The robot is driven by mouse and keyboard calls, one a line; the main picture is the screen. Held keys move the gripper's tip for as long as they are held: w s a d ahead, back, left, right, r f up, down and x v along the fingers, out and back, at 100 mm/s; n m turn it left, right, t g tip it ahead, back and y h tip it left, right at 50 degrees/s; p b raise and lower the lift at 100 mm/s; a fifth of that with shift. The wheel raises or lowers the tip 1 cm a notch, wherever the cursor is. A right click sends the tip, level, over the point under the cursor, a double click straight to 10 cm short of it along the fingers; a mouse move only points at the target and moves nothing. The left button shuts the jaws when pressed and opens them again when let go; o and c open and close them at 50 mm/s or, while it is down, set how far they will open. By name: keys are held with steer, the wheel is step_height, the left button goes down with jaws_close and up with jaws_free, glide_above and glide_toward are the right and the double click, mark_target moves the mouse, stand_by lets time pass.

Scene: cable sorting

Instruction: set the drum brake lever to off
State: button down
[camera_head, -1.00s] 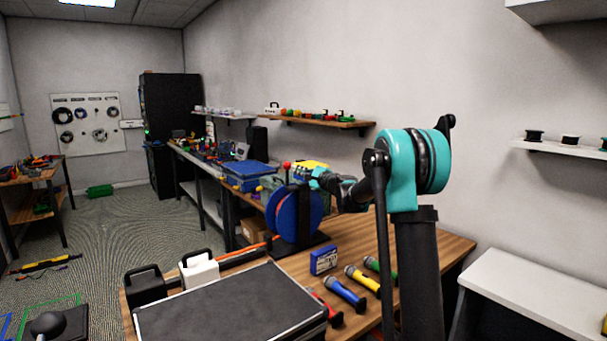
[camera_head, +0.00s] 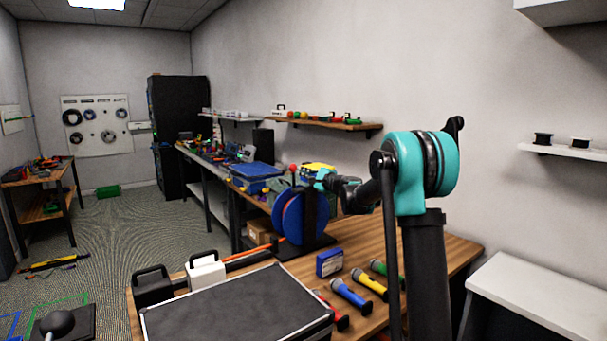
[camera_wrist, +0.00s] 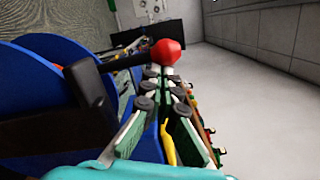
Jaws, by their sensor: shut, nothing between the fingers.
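The blue cable drum (camera_head: 291,217) stands on a black stand on the wooden bench. The brake lever is a black bar (camera_wrist: 122,63) ending in a red ball knob (camera_wrist: 165,52); the knob also shows in the head view (camera_head: 293,167) above the drum. My gripper (camera_wrist: 163,78) is shut and empty. Its fingertips lie just below the red knob in the wrist view; I cannot tell if they touch it. In the head view my gripper (camera_head: 322,181) is just right of the knob. Any off marking is not readable.
A black-topped case (camera_head: 235,310), a blue box (camera_head: 329,263) and several coloured torch-like handles (camera_head: 350,296) lie on the bench in front of the drum. Blue bins (camera_head: 255,171) stand behind it. A wall shelf (camera_head: 325,123) hangs above.

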mark_target(295, 190)
steer(key=shift+s+a+r+n, duration=0.1)
steer(key=shift+s+a+n, duration=0.25)
steer(key=shift+n, duration=0.35)
steer(key=shift+s+a+r+n, duration=0.1)
steer(key=shift+s+a+n, duration=0.1)
steer(key=shift+a+n, duration=0.4)
steer(key=n, duration=0.1)
steer(key=s+a+n, duration=0.1)
steer(key=n, duration=0.1)
steer(key=shift+a+f, duration=0.1)
steer(key=a+n, duration=0.1)
steer(key=s+f+n, duration=0.1)
steer(key=s+a+n, duration=0.1)
steer(key=n, duration=0.1)
steer(key=shift+a+f+g+h, duration=0.25)
steer(key=shift+a+g+h, duration=0.1)
steer(key=shift+g+h, duration=0.05)
steer(key=shift+f, duration=0.1)
steer(key=shift+s, duration=0.15)
